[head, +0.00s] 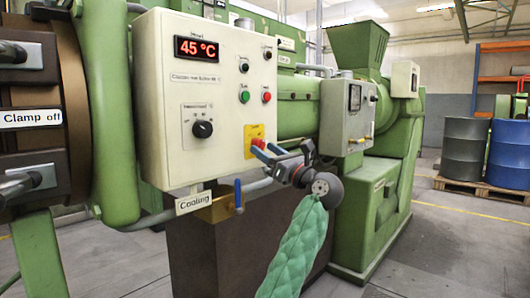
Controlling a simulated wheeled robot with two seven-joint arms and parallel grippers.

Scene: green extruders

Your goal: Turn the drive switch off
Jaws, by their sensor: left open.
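A cream control box (160,90) hangs on the green machine. On its lower right is a yellow plate (249,131) with a red switch (258,143), which looks like the drive switch; its lettering is too small to read. My left gripper (267,152) has blue fingertips and is open. It is just below and in front of the red switch, pointing left toward the box. I cannot tell whether the fingers touch the switch, and they partly hide the plate's lower part. My right gripper is not in view.
The box also bears a red 45 °C display (198,49), a black rotary knob (203,129) and several push buttons. Below it are a Cooling label (194,202) and a blue valve lever (238,194). A smaller grey box (340,122) is to the right.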

